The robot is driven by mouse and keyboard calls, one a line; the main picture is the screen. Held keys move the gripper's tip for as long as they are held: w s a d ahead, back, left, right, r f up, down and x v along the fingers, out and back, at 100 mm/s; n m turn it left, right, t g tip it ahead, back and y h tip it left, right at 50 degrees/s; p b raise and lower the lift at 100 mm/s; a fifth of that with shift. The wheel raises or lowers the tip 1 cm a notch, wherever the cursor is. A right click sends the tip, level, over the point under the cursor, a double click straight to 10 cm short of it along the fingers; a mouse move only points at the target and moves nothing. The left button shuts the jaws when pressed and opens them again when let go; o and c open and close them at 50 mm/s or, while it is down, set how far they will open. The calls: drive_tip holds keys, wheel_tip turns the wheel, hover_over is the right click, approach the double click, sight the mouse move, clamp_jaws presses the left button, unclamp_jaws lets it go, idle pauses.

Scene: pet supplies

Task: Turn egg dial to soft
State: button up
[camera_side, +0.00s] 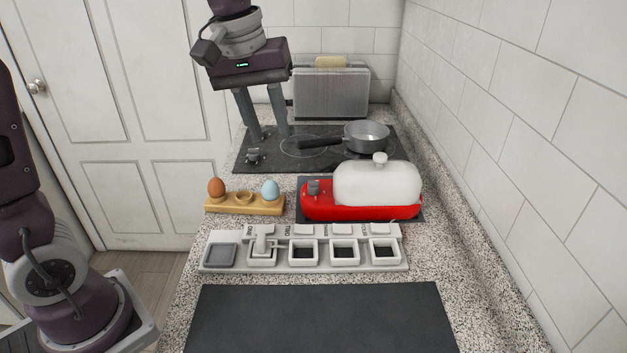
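The egg cooker has a red base (350,207) and a white domed lid (380,183) with a knob on top. A small dark grey dial (314,187) sits on the left end of the base. Its markings are too small to read, so its setting cannot be told. My gripper (270,137) points down over the dark cooktop, behind and to the left of the egg cooker. Its two fingers are apart with nothing between them. It is clear of the dial.
A wooden holder (243,208) with a brown egg (216,187) and a blue egg (270,189) stands left. A pan (366,136) is on the cooktop (258,166), before a toaster (331,94). A socket strip (303,268) and dark mat (320,318) lie in front.

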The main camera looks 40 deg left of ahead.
sight(314, 181)
drive_tip(key=w+a+f+n+g, duration=0.1)
drive_tip(key=w+f+n, duration=0.1)
drive_tip(key=w+f, duration=0.2)
drive_tip(key=w+a+f+n, duration=0.1)
drive_tip(key=w+f+n, duration=0.1)
drive_tip(key=w+f, duration=0.2)
drive_tip(key=w+a+f+n+g, duration=0.1)
drive_tip(key=w+f+n, duration=0.1)
drive_tip(key=w+f, duration=0.3)
drive_tip(key=shift+w+a+f+g, duration=0.1)
drive_tip(key=shift+w+a+g, duration=0.2)
drive_tip(key=shift+w, duration=0.2)
wheel_tip(314, 181, down, 6)
drive_tip(key=shift+r, duration=0.1)
drive_tip(key=shift+f, duration=0.5)
clamp_jaws()
